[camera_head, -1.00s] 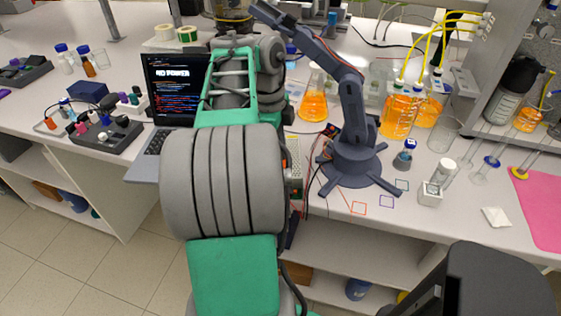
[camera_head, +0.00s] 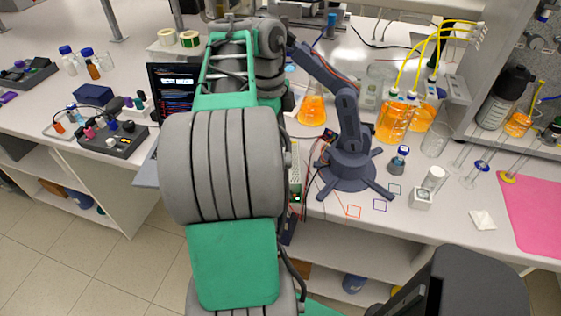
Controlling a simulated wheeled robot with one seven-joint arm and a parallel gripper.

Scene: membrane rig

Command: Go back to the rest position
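My arm (camera_head: 225,165), grey with green panels, reaches from the bottom centre up over the bench. Its far end is at the top centre. My gripper cannot be made out; the far end of the arm hides that area. A small dark blue desktop robot arm (camera_head: 347,125) stands on the bench just right of my arm. The tip of its upper link is hidden behind my arm. An open laptop (camera_head: 170,90) with code on its screen is partly covered by my arm on the left.
Flasks of orange liquid (camera_head: 394,122) with yellow tubes stand at the right. A rack of small bottles (camera_head: 113,138) is at the left. A pink mat (camera_head: 530,215) lies at the far right. A small white box (camera_head: 422,198) sits near the front edge. Floor (camera_head: 60,260) shows at lower left.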

